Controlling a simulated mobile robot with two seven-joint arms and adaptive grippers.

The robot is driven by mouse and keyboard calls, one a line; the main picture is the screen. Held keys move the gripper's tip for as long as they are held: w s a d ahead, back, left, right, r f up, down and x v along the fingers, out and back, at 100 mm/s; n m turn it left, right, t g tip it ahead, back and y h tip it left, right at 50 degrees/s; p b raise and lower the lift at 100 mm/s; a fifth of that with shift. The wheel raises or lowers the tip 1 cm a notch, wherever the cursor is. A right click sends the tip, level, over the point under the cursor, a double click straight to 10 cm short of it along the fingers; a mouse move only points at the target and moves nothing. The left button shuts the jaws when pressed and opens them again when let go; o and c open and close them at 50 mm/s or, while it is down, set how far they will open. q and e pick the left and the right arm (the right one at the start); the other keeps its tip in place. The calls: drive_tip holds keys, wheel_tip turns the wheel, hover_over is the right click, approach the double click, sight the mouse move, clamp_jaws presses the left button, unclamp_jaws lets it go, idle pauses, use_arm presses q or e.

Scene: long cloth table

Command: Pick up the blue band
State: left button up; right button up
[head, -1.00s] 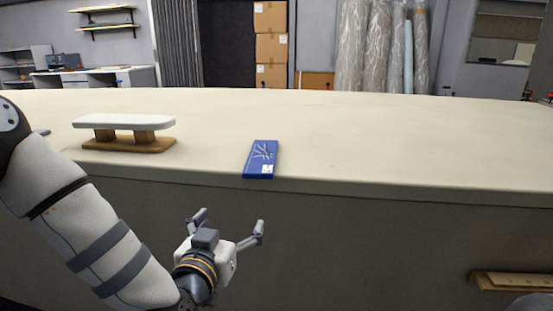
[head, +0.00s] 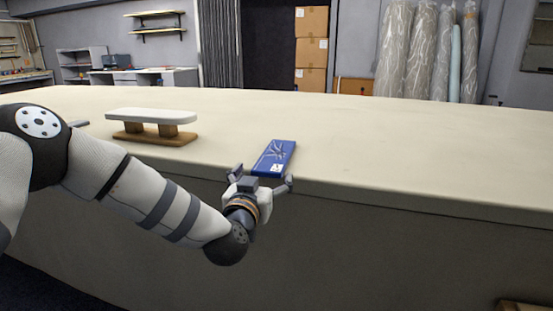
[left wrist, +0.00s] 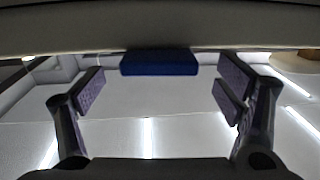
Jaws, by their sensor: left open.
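The blue band (head: 275,156) is a flat, dark blue rectangular pack with pale line markings and a small white label. It lies on the cloth table (head: 380,150) at the front edge. My left gripper (head: 262,181) is open at the table's front edge, just in front of the near end of the band. In the left wrist view the band's blue end (left wrist: 160,63) shows between and beyond the two spread fingers (left wrist: 160,95). I cannot tell whether a finger touches it. My right gripper is not in view.
A small sleeve board (head: 152,122) with a white top and wooden base stands on the table to the left of the band. The table is clear to the right and behind. Cartons (head: 311,50) and wrapped rolls (head: 427,50) stand beyond the table.

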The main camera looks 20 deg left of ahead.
use_arm(q)
drive_tip(key=shift+w, duration=0.95)
drive_tip(key=c, duration=1.2)
